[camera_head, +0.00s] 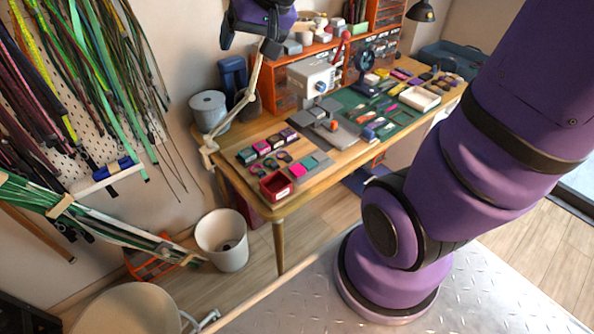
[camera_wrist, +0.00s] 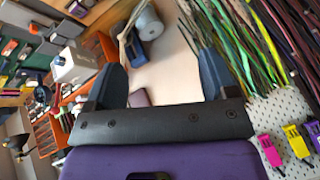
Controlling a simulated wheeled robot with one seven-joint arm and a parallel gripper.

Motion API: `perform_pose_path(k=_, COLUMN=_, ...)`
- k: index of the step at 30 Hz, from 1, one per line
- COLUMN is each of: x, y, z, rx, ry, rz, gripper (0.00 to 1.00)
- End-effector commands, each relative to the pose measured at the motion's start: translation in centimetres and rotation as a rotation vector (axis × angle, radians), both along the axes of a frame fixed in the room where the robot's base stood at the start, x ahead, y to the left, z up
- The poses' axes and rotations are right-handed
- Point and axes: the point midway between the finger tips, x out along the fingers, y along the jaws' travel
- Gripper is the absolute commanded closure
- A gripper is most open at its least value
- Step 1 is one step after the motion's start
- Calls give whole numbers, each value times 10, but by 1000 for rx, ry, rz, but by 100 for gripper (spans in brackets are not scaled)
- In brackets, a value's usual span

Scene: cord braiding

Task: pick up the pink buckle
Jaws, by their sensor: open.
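Small pink pieces lie among several small coloured pieces on the near left end of the workbench in the head view. Another pink piece (camera_head: 262,147) sits in a row further back. I cannot tell which is the buckle. My gripper (camera_wrist: 160,75) is open and empty, its two dark fingers wide apart. It is high above the bench, partly cut off at the top of the head view. In the wrist view, a bright pink item (camera_wrist: 269,151) hangs by the pegboard at lower right.
The red bin (camera_head: 276,186) stands at the near corner of the wooden workbench (camera_head: 330,174). A lamp arm (camera_head: 246,100) rises at the bench's left end. Cords hang on the left wall.

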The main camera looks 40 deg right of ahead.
Motion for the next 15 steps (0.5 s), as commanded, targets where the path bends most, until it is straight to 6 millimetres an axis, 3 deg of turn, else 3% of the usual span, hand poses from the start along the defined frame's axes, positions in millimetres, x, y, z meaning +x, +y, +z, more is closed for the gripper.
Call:
perform_pose_path(k=6, x=59, y=-23, z=-45, rx=94, ry=-2, rz=-177, gripper=21)
perform_pose_path(k=15, x=115, y=-76, z=-124, rx=167, ry=37, rz=-469, gripper=21)
